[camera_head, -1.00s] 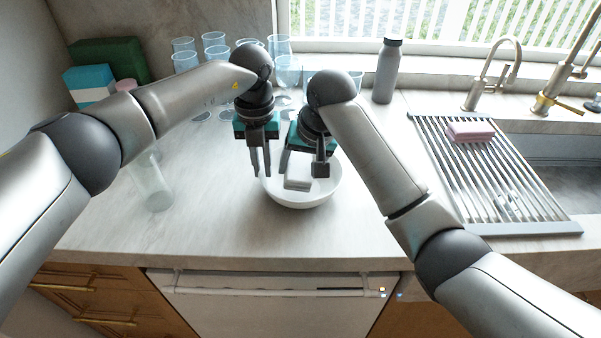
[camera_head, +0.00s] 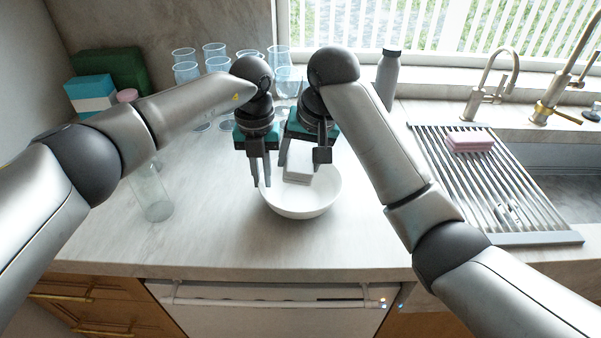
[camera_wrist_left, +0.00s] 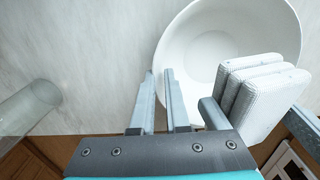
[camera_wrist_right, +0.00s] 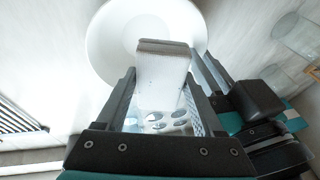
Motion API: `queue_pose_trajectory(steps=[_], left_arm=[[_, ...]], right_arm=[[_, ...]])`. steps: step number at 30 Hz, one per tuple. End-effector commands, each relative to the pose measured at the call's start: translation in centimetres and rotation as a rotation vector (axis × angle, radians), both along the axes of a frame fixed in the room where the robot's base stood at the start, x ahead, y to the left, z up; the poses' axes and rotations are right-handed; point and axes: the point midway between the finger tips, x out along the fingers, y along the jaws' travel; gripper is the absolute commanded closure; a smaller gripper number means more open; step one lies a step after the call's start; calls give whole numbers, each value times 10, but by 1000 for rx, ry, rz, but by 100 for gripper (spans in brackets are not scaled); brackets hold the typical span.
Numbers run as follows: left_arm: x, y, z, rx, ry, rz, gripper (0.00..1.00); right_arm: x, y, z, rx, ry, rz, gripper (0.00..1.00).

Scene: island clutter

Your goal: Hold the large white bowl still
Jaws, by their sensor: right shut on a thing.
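The large white bowl (camera_head: 300,207) stands upright on the counter, in the middle of the head view. It also shows in the left wrist view (camera_wrist_left: 205,40) and the right wrist view (camera_wrist_right: 108,48). My left gripper (camera_head: 261,184) points down at the bowl's left rim. Its fingers (camera_wrist_left: 160,72) are slightly apart, with the rim at their tips; whether they touch it I cannot tell. My right gripper (camera_head: 303,160) is shut on a white layered block (camera_head: 300,175), held over the bowl. The block hides part of the bowl's inside.
A clear glass (camera_head: 153,195) stands left of the bowl. Several glasses (camera_head: 185,72) and a grey bottle (camera_head: 388,75) stand behind. A slatted rack (camera_head: 490,185) with a pink sponge (camera_head: 470,141) lies at the right by the sink. The counter in front of the bowl is clear.

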Motion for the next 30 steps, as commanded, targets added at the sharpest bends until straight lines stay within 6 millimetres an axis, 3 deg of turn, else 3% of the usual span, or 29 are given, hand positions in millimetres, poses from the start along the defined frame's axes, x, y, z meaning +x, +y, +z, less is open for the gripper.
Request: queue_pose_trajectory(steps=[1, 9, 19, 23, 30], left_arm=[[-2, 1, -4, 5, 6, 0, 83], [-1, -1, -2, 1, 3, -2, 52], [0, -2, 4, -2, 0, -4, 52], [1, -2, 23, -3, -4, -4, 52], [1, -1, 74, -1, -4, -1, 52]], right_arm=[[0, 2, 2, 6, -5, 4, 75], [0, 2, 2, 6, -6, 4, 75], [0, 3, 1, 6, -4, 5, 75], [0, 3, 1, 5, -3, 5, 75], [0, 2, 0, 4, -2, 4, 75]])
